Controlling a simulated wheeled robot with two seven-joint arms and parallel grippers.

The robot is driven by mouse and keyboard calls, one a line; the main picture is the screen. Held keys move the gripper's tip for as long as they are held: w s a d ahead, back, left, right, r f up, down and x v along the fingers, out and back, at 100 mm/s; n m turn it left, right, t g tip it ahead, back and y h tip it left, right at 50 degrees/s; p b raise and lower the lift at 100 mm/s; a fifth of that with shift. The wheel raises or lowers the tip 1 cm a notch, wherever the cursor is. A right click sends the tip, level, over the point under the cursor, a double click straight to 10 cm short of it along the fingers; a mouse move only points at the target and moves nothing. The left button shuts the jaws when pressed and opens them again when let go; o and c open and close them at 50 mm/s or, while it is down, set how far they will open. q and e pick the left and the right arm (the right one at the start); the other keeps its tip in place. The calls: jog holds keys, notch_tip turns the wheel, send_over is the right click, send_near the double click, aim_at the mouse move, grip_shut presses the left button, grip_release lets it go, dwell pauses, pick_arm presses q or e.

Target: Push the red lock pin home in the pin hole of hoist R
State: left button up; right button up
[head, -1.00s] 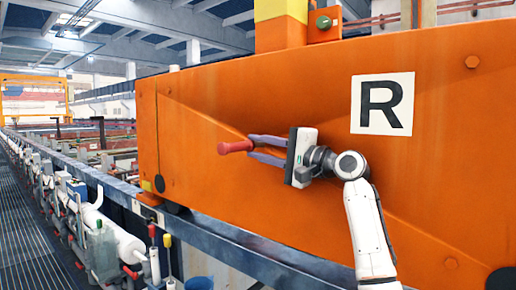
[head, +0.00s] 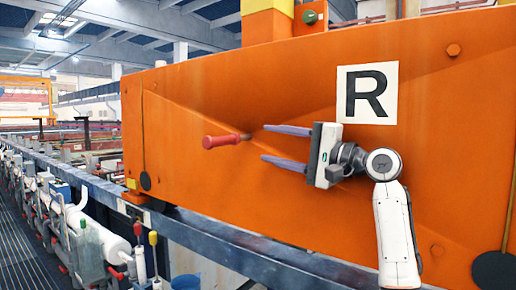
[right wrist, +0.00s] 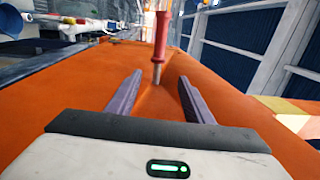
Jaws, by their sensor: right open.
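The red lock pin (head: 222,141) sticks out from the orange side of hoist R (head: 300,200), left of the white plate with the letter R (head: 367,93). A short metal shank shows between its red handle and the panel. In the right wrist view the red lock pin (right wrist: 160,45) stands beyond the fingertips, its shank meeting the orange surface. My right gripper (head: 276,145) is open and empty, its two purple fingers pointing left at the pin and apart from it. How deep the shank sits in the hole is hidden. My left gripper is not in view.
A blue-grey rail (head: 230,243) runs below the hoist. A dark round disc (head: 493,268) hangs at the lower right and a smaller one (head: 145,183) at the left. The panel around the pin is clear.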

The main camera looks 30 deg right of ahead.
jog(key=shift+v, duration=0.85)
